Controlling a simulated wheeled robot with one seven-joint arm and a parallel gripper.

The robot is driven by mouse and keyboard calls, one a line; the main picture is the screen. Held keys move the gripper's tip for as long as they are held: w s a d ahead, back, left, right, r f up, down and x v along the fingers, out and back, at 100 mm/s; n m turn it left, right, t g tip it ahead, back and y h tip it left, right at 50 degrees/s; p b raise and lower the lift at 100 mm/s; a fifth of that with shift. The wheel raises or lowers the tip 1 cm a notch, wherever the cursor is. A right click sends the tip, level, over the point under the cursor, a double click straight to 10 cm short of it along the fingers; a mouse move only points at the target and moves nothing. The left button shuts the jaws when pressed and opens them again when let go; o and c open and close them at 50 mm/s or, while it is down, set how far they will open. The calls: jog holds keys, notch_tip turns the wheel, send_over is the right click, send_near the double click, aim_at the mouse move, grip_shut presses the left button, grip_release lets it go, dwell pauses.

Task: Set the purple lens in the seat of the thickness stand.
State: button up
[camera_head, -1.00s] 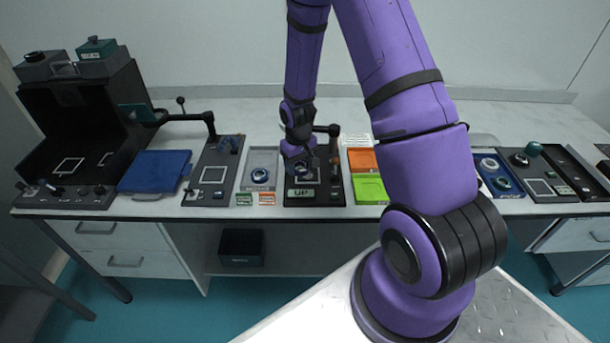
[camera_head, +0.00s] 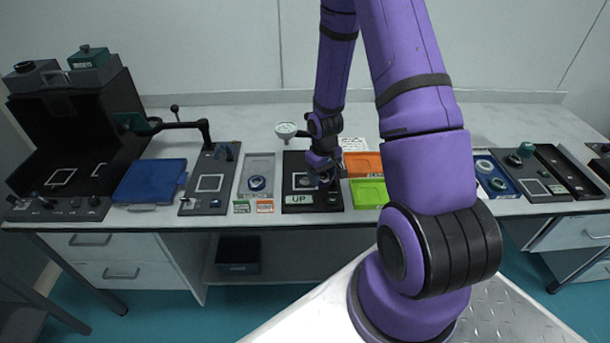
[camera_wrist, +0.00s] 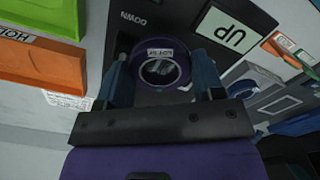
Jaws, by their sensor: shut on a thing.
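The purple lens (camera_wrist: 184,60), a ring with a white lot label and clear glass in its middle, sits between the two blue fingers of my gripper (camera_wrist: 163,78) in the wrist view. My gripper (camera_head: 321,182) is shut on it, over the thickness stand. The stand (camera_head: 291,174) is a black plate with a white "UP" sign at its front. Its dark plate (camera_wrist: 187,13) lies just beyond the lens in the wrist view, with the "UP" sign to the right and "DOWN" to the left. The seat is hidden, and I cannot tell whether the lens touches it.
A round white dial (camera_head: 287,128) stands behind the stand, left of my wrist. A grey tray (camera_head: 259,165) with a dark blue ring is at left. Orange (camera_head: 362,160) and green (camera_head: 366,192) trays are close at right. A blue lidded box (camera_head: 150,180) lies farther left.

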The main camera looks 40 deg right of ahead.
send_over(305, 181)
jog(key=shift+s+f, duration=0.15)
jog(key=shift+f, duration=0.2)
jog(key=shift+a+f, duration=0.15)
jog(key=shift+f, duration=1.6)
jog(key=shift+f, duration=0.1)
jog(key=o, duration=1)
